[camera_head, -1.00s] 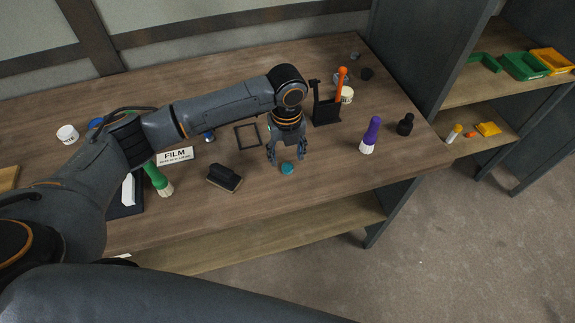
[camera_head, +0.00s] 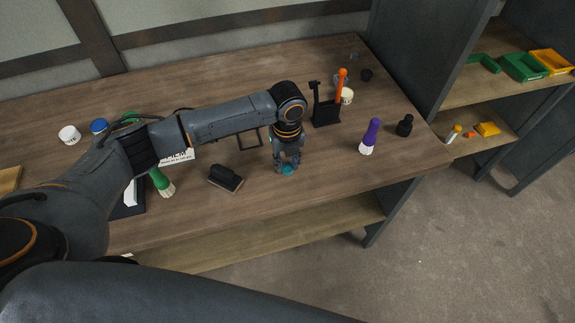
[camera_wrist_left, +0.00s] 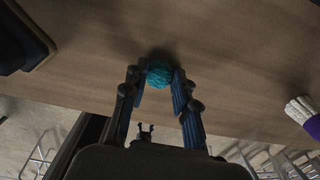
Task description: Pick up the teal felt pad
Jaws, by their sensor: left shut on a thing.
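The teal felt pad (camera_head: 288,169) is a small round teal piece near the front edge of the table. My left gripper (camera_head: 287,168) points down at it, with its fingers on either side. In the left wrist view the teal felt pad (camera_wrist_left: 159,75) sits between the fingertips of my left gripper (camera_wrist_left: 158,84), which is shut on it. Whether the pad touches the tabletop or is slightly above it, I cannot tell. My right gripper is not in view.
A black block-like brush (camera_head: 225,178) lies left of the gripper. A thin dark frame (camera_head: 249,139) lies behind.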

